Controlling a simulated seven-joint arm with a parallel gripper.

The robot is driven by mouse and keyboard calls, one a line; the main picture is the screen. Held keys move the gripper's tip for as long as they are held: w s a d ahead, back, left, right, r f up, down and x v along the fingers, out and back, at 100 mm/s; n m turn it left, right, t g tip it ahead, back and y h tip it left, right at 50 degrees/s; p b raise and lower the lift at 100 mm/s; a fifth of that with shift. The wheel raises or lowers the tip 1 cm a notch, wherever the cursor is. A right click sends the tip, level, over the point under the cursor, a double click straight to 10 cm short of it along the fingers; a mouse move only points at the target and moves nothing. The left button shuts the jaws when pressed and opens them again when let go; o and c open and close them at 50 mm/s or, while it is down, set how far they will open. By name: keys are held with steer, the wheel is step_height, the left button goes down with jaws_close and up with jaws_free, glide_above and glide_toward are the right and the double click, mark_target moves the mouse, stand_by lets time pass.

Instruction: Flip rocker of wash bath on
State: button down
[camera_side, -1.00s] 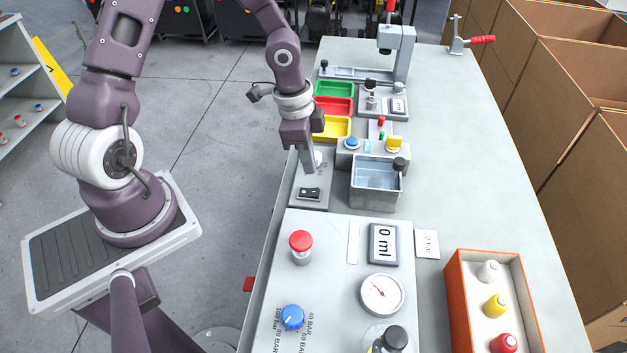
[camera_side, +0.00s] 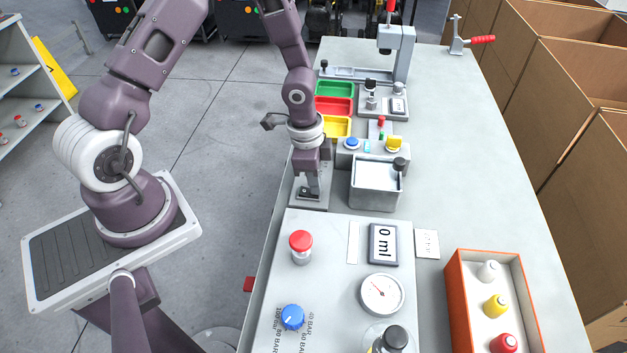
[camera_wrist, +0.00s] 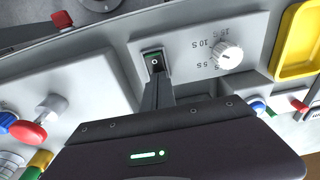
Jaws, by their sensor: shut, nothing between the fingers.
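The wash bath (camera_side: 375,190) is a grey tank on the bench, with a black-topped knob at its far right corner. Its inside looks pale grey. The rocker (camera_wrist: 153,58) is a small black switch with an O mark and green at its edge, set in a grey panel (camera_wrist: 190,30). My gripper (camera_side: 312,191) is shut and empty, pointing down at the rocker in the side view. In the wrist view its fingertips (camera_wrist: 156,78) are at the rocker's near end and hide part of it. I cannot tell whether they touch.
A white timer knob (camera_wrist: 229,54) sits beside the rocker. Yellow, red (camera_side: 334,106) and green trays lie behind. A block with blue and yellow controls stands behind the bath. The front panel holds a red-capped button (camera_side: 301,242).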

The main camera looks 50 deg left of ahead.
mark_target(304, 190)
steer(key=shift+s+a, duration=0.1)
steer(key=shift+s, duration=0.05)
steer(key=shift+s+a+r, duration=0.15)
steer(key=shift+s+a, duration=0.35)
step_height(304, 190, up, 14)
steer(key=s+a, duration=0.1)
steer(key=shift+s+a, duration=0.25)
stand_by(0.3)
steer(key=shift+w+d, duration=0.5)
steer(key=shift+d, duration=0.1)
